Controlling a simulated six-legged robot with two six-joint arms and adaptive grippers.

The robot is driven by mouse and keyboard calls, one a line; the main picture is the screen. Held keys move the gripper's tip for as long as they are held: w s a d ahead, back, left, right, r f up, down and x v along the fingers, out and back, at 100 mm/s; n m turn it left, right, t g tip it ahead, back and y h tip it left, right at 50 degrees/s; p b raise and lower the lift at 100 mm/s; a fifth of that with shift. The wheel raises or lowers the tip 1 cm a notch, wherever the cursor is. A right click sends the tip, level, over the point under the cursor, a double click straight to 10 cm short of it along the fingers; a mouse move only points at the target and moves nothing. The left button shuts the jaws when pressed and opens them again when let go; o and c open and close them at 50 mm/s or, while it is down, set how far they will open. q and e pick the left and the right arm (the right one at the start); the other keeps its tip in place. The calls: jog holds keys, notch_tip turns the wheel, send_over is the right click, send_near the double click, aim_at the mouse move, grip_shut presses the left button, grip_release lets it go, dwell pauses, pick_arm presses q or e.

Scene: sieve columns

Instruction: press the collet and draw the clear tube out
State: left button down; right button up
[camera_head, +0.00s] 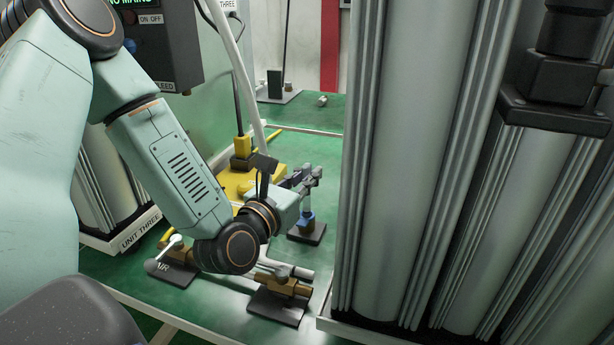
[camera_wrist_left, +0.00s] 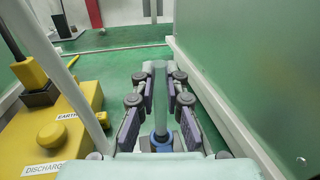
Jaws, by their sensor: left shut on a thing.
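My left gripper (camera_head: 308,180) is shut on the clear tube (camera_head: 306,203), near its upper part. In the left wrist view the two dark-padded fingers (camera_wrist_left: 161,85) stand on either side of the pale upright tube (camera_wrist_left: 160,112). Below them is the blue collet (camera_wrist_left: 161,141), around the tube's lower end. In the head view the blue collet (camera_head: 306,217) sits on a brownish fitting with a dark base plate (camera_head: 305,236) on the green floor. I cannot tell whether the collet is pressed down. My right gripper is not in view.
A yellow unit (camera_wrist_left: 60,130) marked EARTH and DISCHARGE stands left of the gripper. Tall ribbed metal columns (camera_head: 420,150) rise close on the right. A brass pipe fitting (camera_head: 290,285) and an AIR lever (camera_head: 172,258) lie nearer. Green floor is open behind.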

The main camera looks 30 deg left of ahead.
pick_arm(q)
jog(key=shift+r, duration=0.15)
jog(key=shift+r+p, duration=2.3)
jog(key=shift+r, duration=0.65)
jog(key=shift+s+f, duration=0.1)
jog(key=shift+s, duration=0.05)
